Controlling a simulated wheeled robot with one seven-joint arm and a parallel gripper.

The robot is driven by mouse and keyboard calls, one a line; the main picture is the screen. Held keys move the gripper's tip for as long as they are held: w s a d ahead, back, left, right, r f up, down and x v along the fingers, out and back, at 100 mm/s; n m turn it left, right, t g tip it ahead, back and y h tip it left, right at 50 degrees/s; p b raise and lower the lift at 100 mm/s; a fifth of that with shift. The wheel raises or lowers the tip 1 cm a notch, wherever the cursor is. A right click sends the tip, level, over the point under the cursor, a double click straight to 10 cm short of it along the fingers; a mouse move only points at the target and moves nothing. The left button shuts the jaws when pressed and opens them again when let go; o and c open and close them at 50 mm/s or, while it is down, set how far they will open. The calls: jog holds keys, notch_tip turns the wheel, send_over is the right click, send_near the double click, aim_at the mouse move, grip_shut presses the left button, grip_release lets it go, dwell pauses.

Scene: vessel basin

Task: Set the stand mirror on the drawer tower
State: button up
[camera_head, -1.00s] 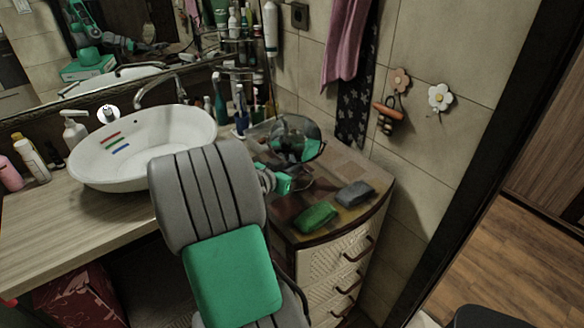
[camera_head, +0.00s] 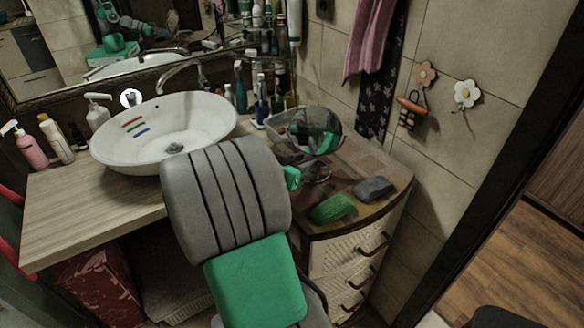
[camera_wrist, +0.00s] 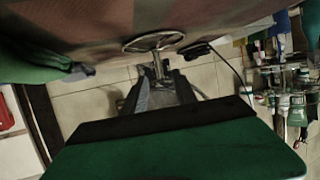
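The stand mirror has a round dark glass (camera_head: 316,130). It stands upright on the drawer tower (camera_head: 372,206), near the back left of its top. In the wrist view its ring-shaped base (camera_wrist: 155,42) rests on the brownish tower top, with a short metal stem joined to it. My gripper shows as a green piece (camera_head: 292,178) just left of the mirror, mostly hidden behind my grey arm. In the wrist view its dark fingers (camera_wrist: 160,98) appear spread, with the stem's end near or between them. Contact cannot be made out.
A green sponge (camera_head: 332,208) and a grey block (camera_head: 374,189) lie on the front of the tower top. A white basin (camera_head: 110,158) sits on the wooden counter at left. Several bottles (camera_head: 262,98) stand behind the mirror. The tiled wall is close at right.

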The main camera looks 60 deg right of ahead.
jog(key=b+v, duration=0.1)
jog(key=v, duration=0.7)
jog(key=w+a+f+n+t+y, duration=0.3)
jog(key=w+a+n+y, duration=0.25)
jog(key=a, duration=0.65)
jog(key=w+a+f+n+t+y, duration=0.35)
jog(key=w+a+n, duration=0.25)
jog(key=a, duration=0.5)
jog(key=s+a+n+y, duration=0.1)
jog(key=a+n+y, duration=0.1)
jog(key=a+n, duration=0.2)
jog(key=s+a+r+n+g+y, duration=0.1)
jog(key=a+n, duration=0.3)
jog(key=a, duration=0.7)
jog(key=shift+s+a+y, duration=0.3)
jog(key=shift+s+y, duration=0.45)
jog(key=shift+y, duration=0.15)
jog(key=shift+n, duration=0.25)
